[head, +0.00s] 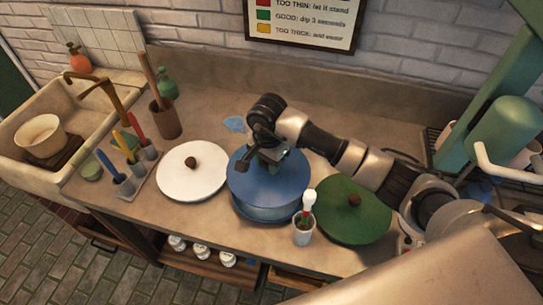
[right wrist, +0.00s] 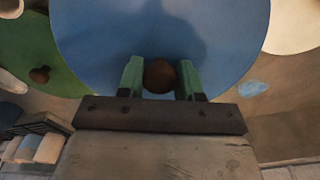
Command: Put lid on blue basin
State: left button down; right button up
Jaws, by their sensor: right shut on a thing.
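A round blue lid (head: 262,188) is over the blue basin (head: 265,214), whose side shows below the lid's front edge. The lid looks roughly level and about centred, but I cannot tell whether it rests fully on the rim. My right gripper (head: 268,158) reaches in from the right above the lid. In the right wrist view its green fingers (right wrist: 160,80) stand on either side of the lid's dark brown knob (right wrist: 160,75), shut on it. The blue lid (right wrist: 110,40) fills much of that view and hides the basin. My left gripper is not in view.
A white lid (head: 178,180) lies left of the basin and a green lid (head: 340,222) right of it. A small cup (head: 304,236) with a white-tipped tool stands close in front. Brush holders (head: 128,186) and a sink (head: 18,150) are at the left.

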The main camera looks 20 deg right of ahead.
notch_tip(320, 180, down, 6)
jog(key=b, duration=0.3)
jog(key=shift+b, duration=0.4)
jog(key=shift+f+b, duration=0.6)
jog(key=shift+f, duration=0.1)
jog(key=shift+f+b, duration=0.1)
jog(key=shift+b, duration=0.2)
jog(key=o, duration=1.7)
jog(key=shift+r+p, duration=1.85)
jog(key=shift+r, duration=1.65)
